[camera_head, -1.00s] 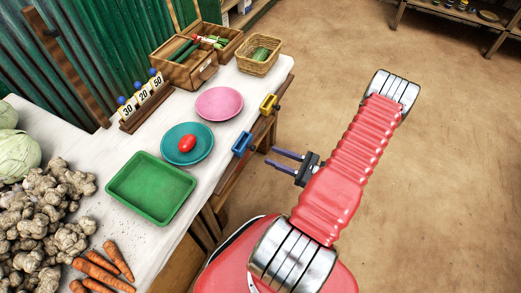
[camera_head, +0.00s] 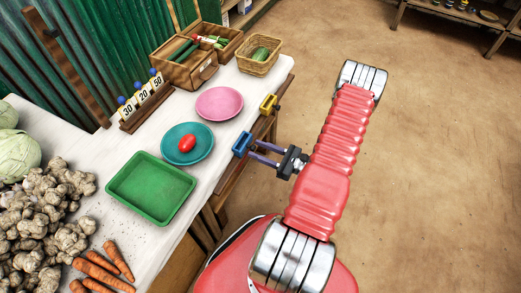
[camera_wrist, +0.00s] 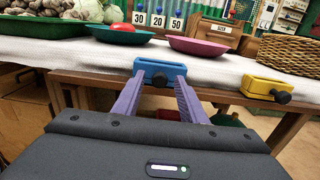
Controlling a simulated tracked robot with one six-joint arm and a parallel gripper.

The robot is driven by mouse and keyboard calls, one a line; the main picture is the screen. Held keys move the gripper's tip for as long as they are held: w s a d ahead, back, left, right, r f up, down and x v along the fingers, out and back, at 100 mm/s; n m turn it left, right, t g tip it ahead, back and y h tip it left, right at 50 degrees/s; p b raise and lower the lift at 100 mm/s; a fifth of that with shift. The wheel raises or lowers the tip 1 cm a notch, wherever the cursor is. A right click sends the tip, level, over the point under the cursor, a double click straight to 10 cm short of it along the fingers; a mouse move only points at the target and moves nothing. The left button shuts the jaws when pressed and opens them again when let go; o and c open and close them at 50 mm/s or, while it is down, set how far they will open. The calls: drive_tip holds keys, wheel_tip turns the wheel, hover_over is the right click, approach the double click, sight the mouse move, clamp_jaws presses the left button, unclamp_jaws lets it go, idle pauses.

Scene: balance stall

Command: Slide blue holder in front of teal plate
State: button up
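The blue holder (camera_head: 241,144) sits on the table's edge rail; in the wrist view the blue holder (camera_wrist: 160,68) shows a dark knob on its front. The teal plate (camera_head: 172,151) carries a red tomato (camera_head: 187,142). In the wrist view the teal plate (camera_wrist: 121,37) is left of the holder, and the pink plate (camera_wrist: 195,46) is right of it. My gripper (camera_head: 254,149) is open at the holder's front. In the wrist view its fingers (camera_wrist: 159,84) lie on either side of the knob; I cannot tell whether they touch the holder.
A yellow holder (camera_head: 269,104) sits farther along the same edge, right of the blue one in the wrist view. A green tray (camera_head: 150,188), number signs (camera_head: 143,97), a wooden crate (camera_head: 181,73) and a wicker basket (camera_head: 259,57) stand on the white table. Open floor lies right of the table.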

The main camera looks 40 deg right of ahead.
clamp_jaws()
idle(0.4)
drive_tip(key=shift+s, duration=0.1)
